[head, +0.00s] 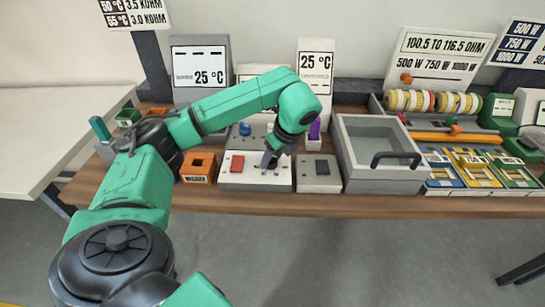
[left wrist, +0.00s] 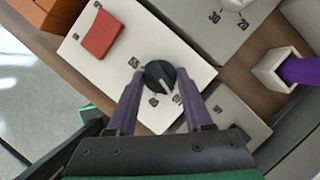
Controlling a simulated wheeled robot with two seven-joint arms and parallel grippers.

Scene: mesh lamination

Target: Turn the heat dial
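The heat dial (left wrist: 158,75) is a round black knob with a pale pointer mark on a white panel (left wrist: 130,52) with printed numbers around it. In the head view my left gripper (head: 268,160) reaches down over this white panel (head: 255,183) and hides the dial. In the left wrist view the left gripper's two purple fingers (left wrist: 160,82) stand apart, one on each side of the dial. A small gap seems to show at the right finger; contact at the left finger cannot be told. A red rocker switch (left wrist: 101,33) sits on the same panel. My right gripper is out of view.
An orange box (head: 198,168) stands left of the panel, and a grey block with a dark switch (head: 320,174) stands right of it. A grey bin with a black handle (head: 378,150) is farther right. A purple item in a white holder (head: 315,130) stands close behind my gripper.

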